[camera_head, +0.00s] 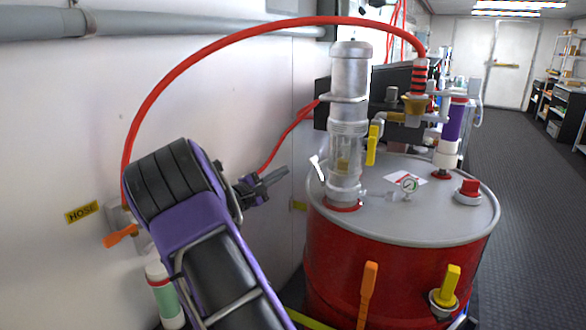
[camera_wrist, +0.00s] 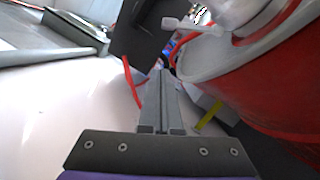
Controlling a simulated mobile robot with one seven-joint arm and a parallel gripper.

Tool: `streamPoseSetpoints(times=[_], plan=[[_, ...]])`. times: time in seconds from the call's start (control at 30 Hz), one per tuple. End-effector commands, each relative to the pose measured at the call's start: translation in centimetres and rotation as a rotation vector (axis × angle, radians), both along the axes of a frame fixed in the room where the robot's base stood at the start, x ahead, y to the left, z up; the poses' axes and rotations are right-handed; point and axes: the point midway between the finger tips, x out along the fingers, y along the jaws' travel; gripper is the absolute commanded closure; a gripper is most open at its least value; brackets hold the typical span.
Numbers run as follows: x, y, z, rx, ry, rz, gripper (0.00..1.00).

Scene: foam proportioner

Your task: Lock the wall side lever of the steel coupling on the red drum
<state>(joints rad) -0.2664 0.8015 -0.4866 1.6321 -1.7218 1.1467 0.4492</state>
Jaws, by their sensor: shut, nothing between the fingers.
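The red drum (camera_head: 400,260) stands right of my arm. It also fills the right side of the wrist view (camera_wrist: 290,110). The steel coupling (camera_head: 349,125) rises upright from the left part of its grey lid. The wall side lever (camera_head: 317,168) is a small pale handle on the coupling's left, tilted outward and up. A pale lever sticks out leftward from the coupling base in the wrist view (camera_wrist: 178,23). My gripper (camera_head: 285,172) is shut and empty, left of the lever and apart from it, between wall and drum. Its fingertips show in the wrist view (camera_wrist: 162,75).
A red hose (camera_head: 250,27) arches from the wall outlet over to the drum fittings. A thinner red hose (camera_head: 290,137) runs behind my gripper. A dark panel (camera_head: 395,75) is behind the coupling. The white wall is close at left; the aisle floor (camera_head: 530,200) at right is clear.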

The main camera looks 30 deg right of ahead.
Motion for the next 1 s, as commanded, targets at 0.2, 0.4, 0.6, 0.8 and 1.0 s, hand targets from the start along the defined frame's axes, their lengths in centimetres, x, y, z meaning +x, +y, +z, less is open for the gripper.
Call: streamPoseSetpoints(times=[0.2,0.4,0.6,0.8,1.0], plan=[[-1.3,4.0,-0.4,0.000,0.002,0.001,1.00],[-1.8,5.6,-0.6,-0.001,0.001,-0.001,1.00],[-1.9,5.7,-0.6,0.000,0.001,-0.001,1.00],[-1.9,5.7,-0.6,0.000,0.001,-0.001,1.00],[-2.0,5.7,-0.3,0.012,-0.012,-0.009,1.00]])
